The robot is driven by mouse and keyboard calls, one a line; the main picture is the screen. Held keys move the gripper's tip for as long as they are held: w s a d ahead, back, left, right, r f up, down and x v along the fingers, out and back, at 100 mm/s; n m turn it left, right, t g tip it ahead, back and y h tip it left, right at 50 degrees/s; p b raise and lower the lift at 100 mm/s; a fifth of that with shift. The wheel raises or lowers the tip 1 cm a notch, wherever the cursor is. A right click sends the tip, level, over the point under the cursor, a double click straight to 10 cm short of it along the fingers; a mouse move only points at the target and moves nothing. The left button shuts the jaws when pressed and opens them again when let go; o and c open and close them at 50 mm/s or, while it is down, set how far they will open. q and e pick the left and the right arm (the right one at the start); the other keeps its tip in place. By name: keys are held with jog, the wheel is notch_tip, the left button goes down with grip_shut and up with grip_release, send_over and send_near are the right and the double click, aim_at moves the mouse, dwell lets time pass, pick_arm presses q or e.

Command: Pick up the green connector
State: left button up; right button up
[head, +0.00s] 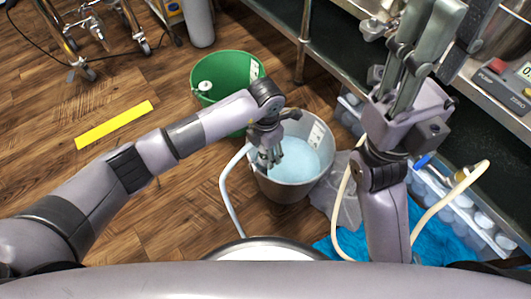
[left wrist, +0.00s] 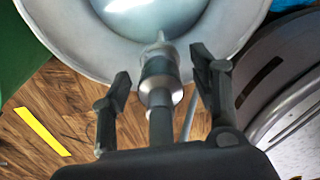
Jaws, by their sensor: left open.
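My left gripper (head: 268,160) is over the near left rim of a grey bucket (head: 285,190) holding pale blue liquid. In the left wrist view the left gripper (left wrist: 162,65) is open, its dark fingers apart. A silver fitting (left wrist: 160,78) on a dark stem shows between the fingers; I cannot tell whether it touches them. A pale hose (head: 229,195) arches beside the grey bucket. My right gripper (head: 428,30) points up at the upper right; its finger gap is unclear.
A green bucket (head: 225,62) stands behind the grey bucket. A clear bin of bottles (head: 480,216), a cream hose (head: 435,210) and a blue cloth (head: 440,247) lie at right. A metal bench (head: 300,50) stands behind. A yellow floor strip (head: 114,124) lies left on open floor.

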pick_arm(q)
jog(key=shift+c, duration=0.5)
jog(key=shift+r, duration=0.1)
jog(key=c, duration=1.2)
